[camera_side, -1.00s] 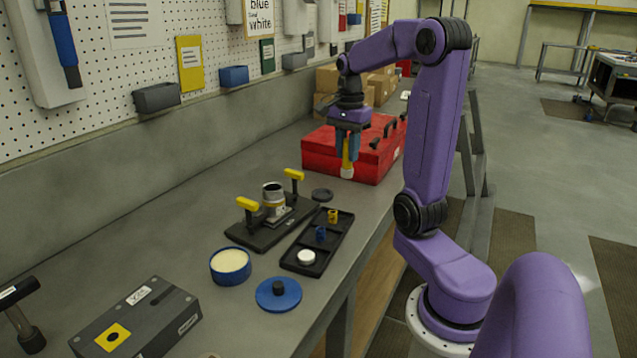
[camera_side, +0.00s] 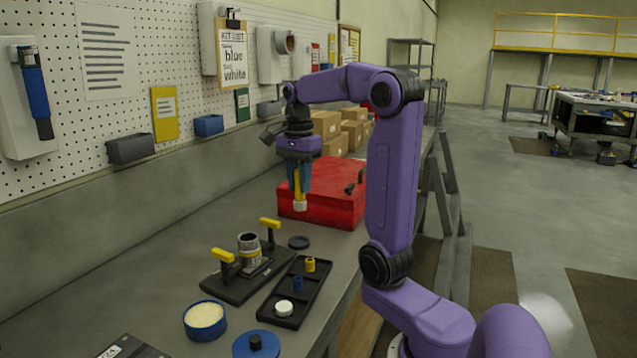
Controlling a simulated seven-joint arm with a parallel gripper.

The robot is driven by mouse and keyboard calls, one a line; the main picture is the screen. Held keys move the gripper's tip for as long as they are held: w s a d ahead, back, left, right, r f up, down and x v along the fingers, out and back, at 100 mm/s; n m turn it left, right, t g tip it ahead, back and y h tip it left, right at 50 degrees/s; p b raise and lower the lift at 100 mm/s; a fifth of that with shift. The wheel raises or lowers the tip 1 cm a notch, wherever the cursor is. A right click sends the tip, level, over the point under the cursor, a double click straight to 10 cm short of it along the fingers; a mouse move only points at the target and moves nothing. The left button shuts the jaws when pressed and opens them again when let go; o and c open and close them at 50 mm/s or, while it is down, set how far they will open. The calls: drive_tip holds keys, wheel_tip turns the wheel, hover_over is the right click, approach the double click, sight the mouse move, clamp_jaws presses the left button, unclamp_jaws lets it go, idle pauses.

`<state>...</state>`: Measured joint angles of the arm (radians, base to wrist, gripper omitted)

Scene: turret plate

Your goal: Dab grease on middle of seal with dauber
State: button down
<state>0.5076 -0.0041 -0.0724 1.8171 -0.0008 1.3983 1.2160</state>
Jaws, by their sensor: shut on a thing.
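My gripper (camera_side: 299,181) is shut on the dauber, which has a yellow handle (camera_side: 297,180) and a pale tip (camera_side: 300,206) pointing down. It hangs in the air in front of the red toolbox, up and right of the clamp fixture. A round tub (camera_side: 205,318) with a blue wall holds cream-coloured grease at the front left. A grey metal cylinder (camera_side: 248,246) stands in the dark clamp fixture (camera_side: 232,288) between yellow-handled clamps. I cannot tell which part is the seal. Whether the tip carries grease is too small to tell.
A black tray (camera_side: 268,311) holds a white round piece (camera_side: 284,308), a blue piece (camera_side: 298,284) and a yellow piece (camera_side: 310,265). A black disc (camera_side: 299,242) lies behind it. A blue lid (camera_side: 256,345) lies in front. The red toolbox (camera_side: 335,203) stands behind the dauber.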

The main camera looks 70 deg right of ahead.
drive_tip(key=w+a, duration=0.5)
drive_tip(key=a, duration=0.8)
drive_tip(key=w+a, duration=0.5)
drive_tip(key=a, duration=0.8)
drive_tip(key=shift+s+f, duration=0.15)
drive_tip(key=shift+f, duration=7.05)
drive_tip(key=shift+f, duration=0.6)
wheel_tip(320, 180, up, 7)
